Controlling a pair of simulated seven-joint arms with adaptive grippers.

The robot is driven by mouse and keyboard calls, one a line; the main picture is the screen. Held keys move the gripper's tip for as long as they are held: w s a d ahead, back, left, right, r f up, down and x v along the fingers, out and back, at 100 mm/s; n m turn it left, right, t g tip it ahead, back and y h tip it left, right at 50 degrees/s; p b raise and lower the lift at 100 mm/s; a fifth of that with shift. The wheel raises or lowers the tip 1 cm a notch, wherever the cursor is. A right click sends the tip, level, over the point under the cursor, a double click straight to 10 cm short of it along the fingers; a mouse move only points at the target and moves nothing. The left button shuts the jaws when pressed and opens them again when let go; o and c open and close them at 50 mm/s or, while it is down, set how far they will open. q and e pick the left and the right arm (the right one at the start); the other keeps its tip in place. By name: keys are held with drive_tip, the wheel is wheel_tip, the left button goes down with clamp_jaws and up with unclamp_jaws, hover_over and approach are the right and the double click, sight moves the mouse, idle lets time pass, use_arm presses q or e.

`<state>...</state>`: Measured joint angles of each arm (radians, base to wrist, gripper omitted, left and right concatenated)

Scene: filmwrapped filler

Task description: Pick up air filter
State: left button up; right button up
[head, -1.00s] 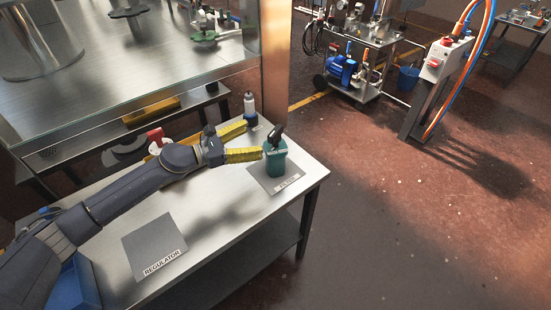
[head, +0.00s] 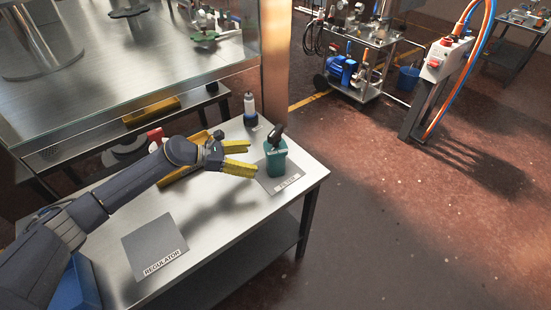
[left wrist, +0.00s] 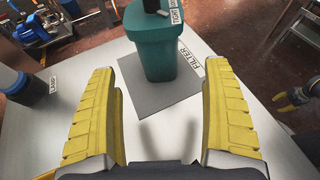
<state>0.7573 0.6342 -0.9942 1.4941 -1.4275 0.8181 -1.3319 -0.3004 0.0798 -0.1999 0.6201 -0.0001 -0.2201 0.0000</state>
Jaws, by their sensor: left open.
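The air filter is a teal, cup-shaped body (head: 276,160) with a black top. It stands upright on the grey mat (head: 288,186) labelled FILTER, near the right end of the steel table. In the left wrist view the filter (left wrist: 162,50) stands ahead of the fingers, its black top cut off by the upper edge. My left gripper (head: 253,159) is open and empty, with yellow fingers just left of the filter. In the left wrist view a gap shows between its fingertips (left wrist: 160,85) and the filter. My right gripper (left wrist: 295,97) shows partly at the right edge there.
A white bottle with a dark blue base (head: 250,110) stands behind the filter. An empty grey mat (head: 153,245) labelled REGULATOR lies at the front. A yellow tray (head: 180,174) sits behind my left arm, and a blue bin (head: 80,285) is at lower left.

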sight(276, 160)
use_arm(q)
drive_tip(key=shift+x, duration=5.05)
drive_tip(key=shift+w+a, duration=0.1)
drive_tip(key=shift+w, duration=0.05)
drive_tip(key=c, duration=1.5)
